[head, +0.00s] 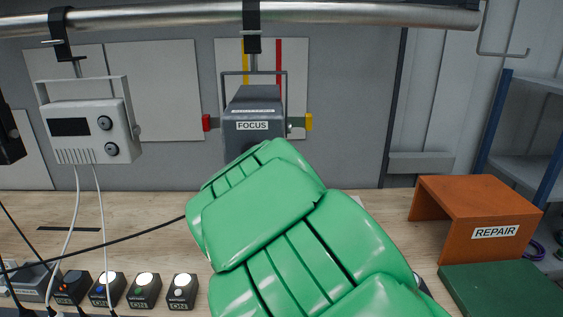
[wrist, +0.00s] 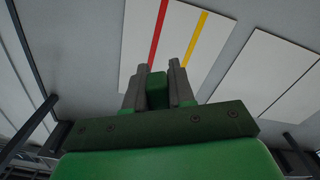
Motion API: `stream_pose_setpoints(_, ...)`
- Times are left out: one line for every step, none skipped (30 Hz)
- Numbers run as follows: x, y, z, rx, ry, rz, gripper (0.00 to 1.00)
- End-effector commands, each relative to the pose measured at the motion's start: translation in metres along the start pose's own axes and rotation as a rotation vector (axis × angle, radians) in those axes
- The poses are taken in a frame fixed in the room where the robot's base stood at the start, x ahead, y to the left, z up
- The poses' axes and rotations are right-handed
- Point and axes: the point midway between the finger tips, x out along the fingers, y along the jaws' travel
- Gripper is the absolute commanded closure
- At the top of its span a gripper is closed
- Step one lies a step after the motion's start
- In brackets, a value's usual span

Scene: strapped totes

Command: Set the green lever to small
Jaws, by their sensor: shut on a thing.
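A dark grey device labelled FOCUS (head: 254,120) hangs from the overhead pipe in the middle of the head view. A red end piece (head: 206,122) sticks out on its left and a yellow one (head: 309,122) on its right, with short green parts between them and the body. In the wrist view, my gripper (wrist: 161,72) is shut on a small green block, which I take to be the green lever (wrist: 157,92). In the head view my green arm hides the gripper and the held part. The "small" marking cannot be read.
A white control box (head: 88,135) hangs at the left. Several small button boxes (head: 145,290) stand on the wooden bench (head: 390,236) at lower left, with cables crossing nearby. An orange REPAIR stand (head: 475,205) and a green mat (head: 500,290) are at the right.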

Motion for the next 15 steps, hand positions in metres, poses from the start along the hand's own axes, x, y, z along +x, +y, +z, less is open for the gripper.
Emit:
stream_pose_setpoints(0.0, 0.0, 0.0, 0.001, 0.0, 0.0, 1.0)
stream_pose_setpoints(0.0, -0.001, 0.0, 0.002, 0.0, 0.0, 1.0)
stream_pose_setpoints(0.0, -0.001, 0.0, 0.005, 0.0, 0.0, 1.0)
stream_pose_setpoints(0.0, -0.002, 0.0, 0.009, 0.0, -0.001, 1.0)
stream_pose_setpoints(0.0, -0.003, 0.0, 0.014, 0.0, -0.001, 1.0)
stream_pose_setpoints(0.0, -0.004, 0.0, 0.023, 0.0, -0.001, 1.0)
stream_pose_setpoints(0.0, -0.006, 0.0, 0.032, 0.0, -0.002, 1.0)
stream_pose_setpoints(0.0, -0.007, 0.0, 0.042, 0.0, -0.002, 1.0)
stream_pose_setpoints(0.0, -0.01, 0.0, 0.058, 0.0, -0.002, 1.0)
stream_pose_setpoints(0.0, -0.012, 0.0, 0.071, 0.0, -0.002, 1.0)
stream_pose_setpoints(0.0, -0.014, -0.001, 0.086, 0.0, -0.002, 1.0)
stream_pose_setpoints(0.0, -0.018, -0.001, 0.109, 0.0, -0.003, 1.0)
stream_pose_setpoints(0.0, -0.021, -0.001, 0.13, -0.001, -0.003, 1.0)
stream_pose_setpoints(0.0, -0.024, -0.001, 0.152, -0.001, -0.003, 1.0)
stream_pose_setpoints(0.0, -0.028, -0.002, 0.182, -0.002, -0.003, 1.0)
